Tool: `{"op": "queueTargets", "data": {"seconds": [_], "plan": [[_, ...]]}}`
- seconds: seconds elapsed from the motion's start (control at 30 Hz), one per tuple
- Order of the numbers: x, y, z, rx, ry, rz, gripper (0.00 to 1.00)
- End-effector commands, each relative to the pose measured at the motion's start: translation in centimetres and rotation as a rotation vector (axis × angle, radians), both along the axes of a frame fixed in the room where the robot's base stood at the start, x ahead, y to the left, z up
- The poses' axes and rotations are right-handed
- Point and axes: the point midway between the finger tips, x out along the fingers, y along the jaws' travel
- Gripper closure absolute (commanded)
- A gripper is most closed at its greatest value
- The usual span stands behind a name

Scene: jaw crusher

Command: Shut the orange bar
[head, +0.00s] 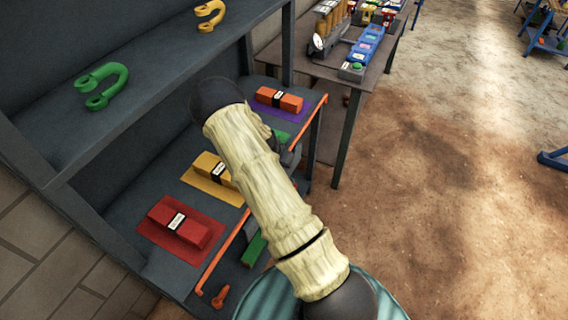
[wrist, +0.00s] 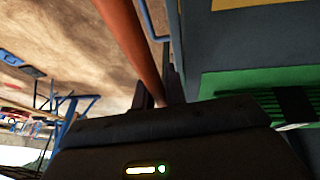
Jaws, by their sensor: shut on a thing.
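The orange bar (head: 228,248) runs along the front edge of the grey shelf, and my arm hides its middle. Its far part shows near the shelf's far post in the head view. In the wrist view the orange bar (wrist: 138,45) runs from the top edge down between the fingers of my gripper (wrist: 161,92). My gripper is shut on the bar, though its fingertips are dark and partly hidden by the gripper body. In the head view my arm covers most of the gripper.
The grey shelf (head: 120,226) holds a red block (head: 180,222), a yellow block (head: 213,170) and an orange block (head: 279,99) on coloured mats. Green (head: 104,82) and yellow (head: 210,15) shackles lie on the upper shelf. A table (head: 385,55) stands beyond; open floor lies right.

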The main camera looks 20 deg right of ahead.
Motion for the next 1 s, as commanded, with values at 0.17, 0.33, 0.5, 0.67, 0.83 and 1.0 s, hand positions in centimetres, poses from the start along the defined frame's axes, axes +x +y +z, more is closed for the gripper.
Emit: {"op": "queueTargets", "data": {"seconds": [0.17, 0.33, 0.5, 0.67, 0.83, 1.0], "plan": [[0.06, 0.2, -0.09, -0.033, 0.045, 0.001, 1.0], [0.03, 0.18, -0.17, -0.046, 0.065, -0.001, 1.0], [0.05, 0.21, -0.19, -0.047, 0.066, -0.001, 1.0], [0.05, 0.22, -0.2, -0.046, 0.067, -0.001, 1.0], [0.06, 0.21, -0.19, -0.046, 0.066, 0.0, 0.66], [0.11, 0.18, -0.12, -0.047, 0.063, -0.001, 0.66]]}}
